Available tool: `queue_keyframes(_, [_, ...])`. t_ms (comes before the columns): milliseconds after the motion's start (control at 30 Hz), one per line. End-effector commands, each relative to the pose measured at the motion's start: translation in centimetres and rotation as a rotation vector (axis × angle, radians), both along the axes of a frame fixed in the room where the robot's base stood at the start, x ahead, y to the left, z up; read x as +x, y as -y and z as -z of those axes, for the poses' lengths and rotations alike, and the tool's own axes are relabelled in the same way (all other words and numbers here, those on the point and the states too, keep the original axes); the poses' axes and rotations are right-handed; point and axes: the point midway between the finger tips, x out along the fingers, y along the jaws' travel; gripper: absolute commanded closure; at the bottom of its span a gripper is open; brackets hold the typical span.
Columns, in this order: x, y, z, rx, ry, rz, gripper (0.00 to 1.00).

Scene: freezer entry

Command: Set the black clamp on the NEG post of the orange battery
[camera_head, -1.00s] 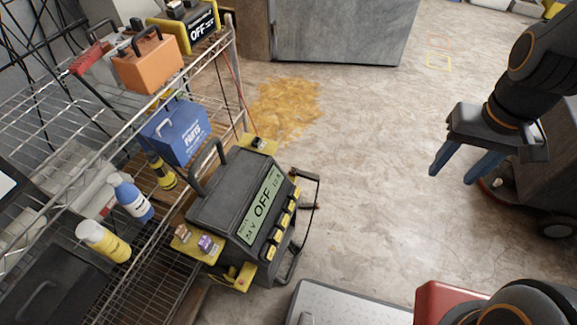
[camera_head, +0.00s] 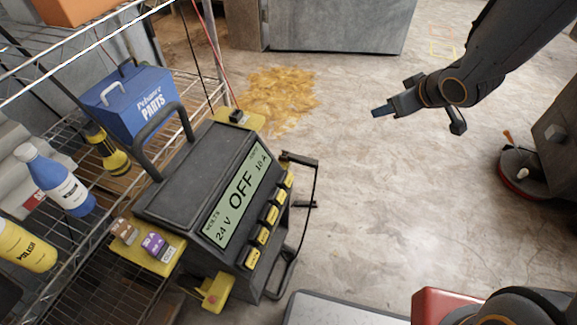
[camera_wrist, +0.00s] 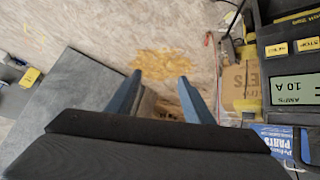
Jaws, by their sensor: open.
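My gripper (camera_head: 382,110) hangs over open floor, right of and beyond the dark charger (camera_head: 205,165), apart from everything. Its two blue fingers are spread and empty in the wrist view (camera_wrist: 160,92). The charger's display reads OFF, 24 V and 10 A. A small black piece (camera_head: 238,116), which may be the black clamp, sits on the yellow ledge at the charger's far side. A dark piece by that ledge also shows in the wrist view (camera_wrist: 229,48). No orange battery or NEG post can be made out; only the bottom of an orange box (camera_head: 72,8) shows at top left.
A wire shelf (camera_head: 95,55) on the left holds a blue PARTS box (camera_head: 135,100), a blue bottle (camera_head: 55,180) and a yellow bottle (camera_head: 25,245). A thin red cable hangs behind the charger. An orange-brown stain (camera_head: 275,97) marks the floor. The middle floor is clear.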

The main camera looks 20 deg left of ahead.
Motion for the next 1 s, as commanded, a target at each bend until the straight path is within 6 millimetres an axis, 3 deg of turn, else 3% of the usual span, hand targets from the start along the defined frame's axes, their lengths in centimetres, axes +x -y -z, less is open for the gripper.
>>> queue_keyframes(33, [0.9,-1.3,2.6,0.020,0.015,-0.046,0.53])
queue_keyframes(267, [2.4,-7.6,8.7,0.137,0.082,-0.281,0.53])
queue_keyframes(600, [0.5,-15.6,17.3,0.360,0.097,-0.624,0.53])
queue_keyframes(800, [-1.5,-18.0,20.2,0.467,0.075,-0.760,0.53])
queue_keyframes(1000, [-2.5,-19.0,21.2,0.510,0.062,-0.815,0.53])
